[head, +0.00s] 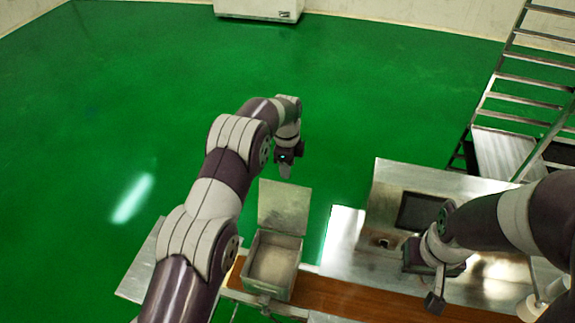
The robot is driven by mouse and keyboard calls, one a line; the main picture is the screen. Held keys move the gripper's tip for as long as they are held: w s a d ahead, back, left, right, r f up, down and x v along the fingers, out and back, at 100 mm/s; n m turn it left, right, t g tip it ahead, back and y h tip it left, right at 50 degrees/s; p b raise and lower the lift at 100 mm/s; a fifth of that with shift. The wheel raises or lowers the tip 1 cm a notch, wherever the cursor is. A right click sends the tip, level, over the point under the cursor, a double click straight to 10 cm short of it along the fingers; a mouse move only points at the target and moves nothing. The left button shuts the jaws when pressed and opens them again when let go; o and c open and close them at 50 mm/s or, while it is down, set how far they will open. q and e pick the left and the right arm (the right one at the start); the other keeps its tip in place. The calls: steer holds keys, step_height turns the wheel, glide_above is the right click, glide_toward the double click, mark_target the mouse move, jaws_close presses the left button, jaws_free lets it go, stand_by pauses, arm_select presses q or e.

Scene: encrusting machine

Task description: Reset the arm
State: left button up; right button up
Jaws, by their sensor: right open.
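My left arm reaches up from the bottom of the head view. Its gripper (286,168) hangs with the fingers down, above and behind the open metal box, and nothing shows in it. Its fingers overlap from this angle, so its opening cannot be judged. My right arm comes in from the right edge. Its gripper (435,301) is open and points down over the metal machine (387,174), near the brown strip. I see no object in it, though its fingers are partly hidden.
The metal box (272,264) with a raised lid (284,207) stands at the left end of the brown strip (345,298). A dark panel (419,212) sits on the machine. A metal ladder (509,77) stands at the right. Green floor (110,90) is open at the left.

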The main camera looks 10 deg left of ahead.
arm_select(q)
steer(key=s+a+f+n+b, duration=0.2)
steer(key=s+n+b, duration=0.4)
steer(key=s, duration=0.4)
steer(key=s+a+f+n+b, duration=0.2)
steer(key=s+n+b, duration=0.4)
steer(key=s, duration=0.5)
steer(key=s+a+f+n+b, duration=0.2)
steer(key=s+f+n+b, duration=0.2)
steer(key=s, duration=0.7)
steer(key=n+b, duration=0.2)
steer(key=b, duration=0.1)
steer(key=shift+s+n+t, duration=0.25)
steer(key=shift+n+t, duration=0.05)
steer(key=shift+n, duration=0.1)
steer(key=shift+a, duration=0.1)
